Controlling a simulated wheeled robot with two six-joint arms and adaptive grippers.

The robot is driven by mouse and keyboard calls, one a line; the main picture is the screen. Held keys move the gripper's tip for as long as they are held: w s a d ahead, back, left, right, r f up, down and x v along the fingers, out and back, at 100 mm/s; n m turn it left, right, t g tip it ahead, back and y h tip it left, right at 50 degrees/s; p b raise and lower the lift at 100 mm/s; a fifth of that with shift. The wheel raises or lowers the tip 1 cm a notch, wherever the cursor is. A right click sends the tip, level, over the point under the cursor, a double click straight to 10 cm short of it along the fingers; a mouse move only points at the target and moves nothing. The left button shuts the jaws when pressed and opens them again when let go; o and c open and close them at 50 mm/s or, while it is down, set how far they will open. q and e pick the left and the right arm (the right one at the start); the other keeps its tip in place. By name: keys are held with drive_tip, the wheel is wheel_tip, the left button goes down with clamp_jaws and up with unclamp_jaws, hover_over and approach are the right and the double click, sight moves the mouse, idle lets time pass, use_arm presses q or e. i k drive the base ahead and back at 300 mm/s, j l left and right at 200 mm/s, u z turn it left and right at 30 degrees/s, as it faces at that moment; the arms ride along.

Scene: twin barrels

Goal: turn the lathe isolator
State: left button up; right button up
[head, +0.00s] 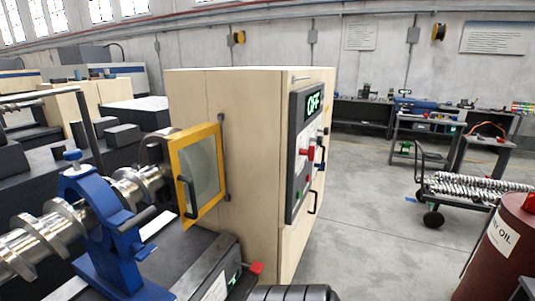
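The lathe headstock cabinet (240,110) is pale wood-coloured and stands in the middle of the head view. A dark control panel (297,175) is on its right-hand face, seen at a steep angle. A lit green display (314,103) at the panel's top reads OFF. A red handle or knob (307,151) sticks out from the panel below the display; it looks like the isolator, but its exact setting is too small to tell. Small green and pale controls sit around and below it.
A yellow-framed guard (201,172) and a blue steady rest (100,225) stand on the lathe at left. A dark red oil drum (492,255) is at lower right, with a trolley of metal shafts (470,188) behind it. The floor (365,215) right of the cabinet is clear.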

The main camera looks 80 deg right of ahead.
sight(310, 153)
drive_tip(key=z, duration=2.85)
